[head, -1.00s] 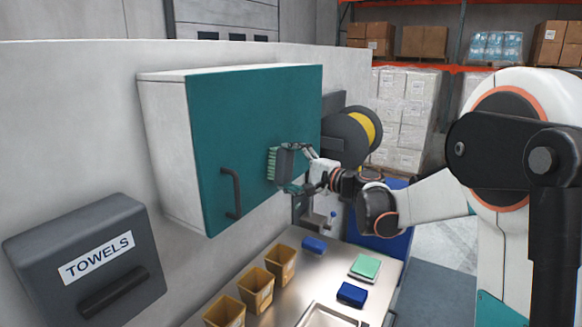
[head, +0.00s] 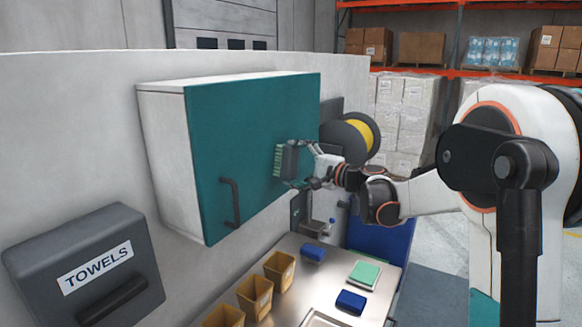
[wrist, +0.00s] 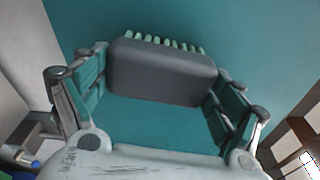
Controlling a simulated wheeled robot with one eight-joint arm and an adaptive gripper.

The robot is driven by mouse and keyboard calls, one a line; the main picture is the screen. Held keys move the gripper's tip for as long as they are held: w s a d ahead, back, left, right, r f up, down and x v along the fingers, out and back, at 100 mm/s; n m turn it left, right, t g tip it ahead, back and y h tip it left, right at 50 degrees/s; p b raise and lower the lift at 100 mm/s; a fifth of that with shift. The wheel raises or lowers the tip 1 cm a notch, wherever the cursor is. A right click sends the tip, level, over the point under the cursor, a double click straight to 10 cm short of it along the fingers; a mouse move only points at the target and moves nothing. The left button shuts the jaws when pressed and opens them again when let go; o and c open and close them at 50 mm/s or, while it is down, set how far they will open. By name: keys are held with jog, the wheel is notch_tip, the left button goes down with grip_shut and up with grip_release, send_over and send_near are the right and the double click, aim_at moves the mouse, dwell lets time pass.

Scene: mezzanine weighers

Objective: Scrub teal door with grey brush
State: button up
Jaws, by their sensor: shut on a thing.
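The teal door (head: 245,130) is the shut front of a white wall cabinet, with a dark bar handle (head: 230,203) at its lower left. It also fills the background of the wrist view (wrist: 160,125). My gripper (head: 299,162) is at the right half of the door, shut on the grey brush (head: 289,160). In the wrist view the grey brush body (wrist: 162,72) sits between the two teal finger pads, its green bristles along the far edge. The bristles face the door; I cannot tell whether they touch it.
A steel counter (head: 325,266) below holds several tan bins (head: 279,270), blue blocks (head: 351,301) and a green-topped pad (head: 364,274). A towel dispenser (head: 85,265) is at lower left. A reel with a yellow face (head: 362,137) is right of the cabinet.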

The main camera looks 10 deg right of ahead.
jog(key=w+d, duration=0.5)
jog(key=shift+w+d+b, duration=0.3)
jog(key=shift+w+d, duration=0.05)
jog(key=shift+w, duration=0.05)
dwell(0.6)
jog(key=shift+s+a+b, duration=0.45)
jog(key=shift+s+a, duration=3.85)
jog(key=shift+d, duration=0.1)
jog(key=shift+w+d+v, duration=0.1)
jog(key=shift+d+v, duration=0.05)
jog(key=shift+v, duration=1.25)
jog(key=shift+w+d+v, duration=0.1)
jog(key=shift+d+v, duration=0.05)
jog(key=shift+v, duration=1.3)
jog(key=shift+f, duration=0.15)
jog(key=shift+v, duration=1.45)
